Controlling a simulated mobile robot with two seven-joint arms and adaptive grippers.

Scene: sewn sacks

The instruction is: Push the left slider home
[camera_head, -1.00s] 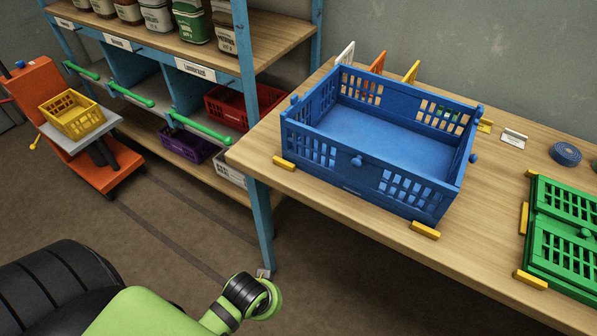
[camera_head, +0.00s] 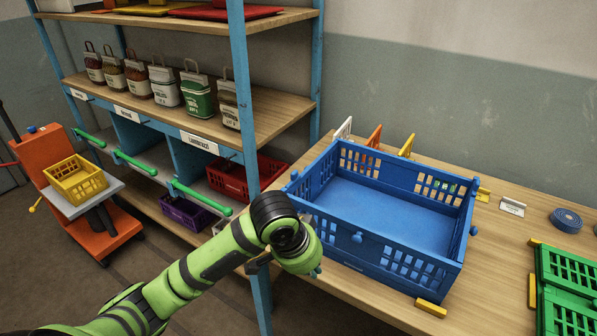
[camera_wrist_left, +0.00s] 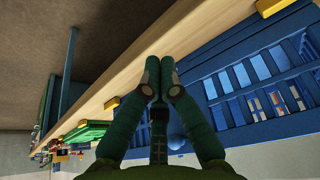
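The blue slotted crate (camera_head: 395,208) stands upright on the table; its interior looks empty. A round blue knob shows at its left end (camera_head: 294,174), another on its front wall (camera_head: 357,237) and one at its right end (camera_head: 474,230). I cannot tell for sure which is the left slider. My left gripper (camera_head: 316,270) is by the crate's front left; its fingers are mostly hidden there by the wrist. In the left wrist view its fingers (camera_wrist_left: 160,68) meet at the tips, with nothing between them, and the crate's slotted wall (camera_wrist_left: 245,90) lies behind. My right gripper is not in view.
The table (camera_head: 375,303) carries yellow blocks (camera_head: 431,308), a green crate (camera_head: 568,285) and a blue tape roll (camera_head: 566,219). A shelf with sacks (camera_head: 198,92) and a blue post (camera_head: 238,75) stand to the left. An orange cart (camera_head: 105,225) stands beyond.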

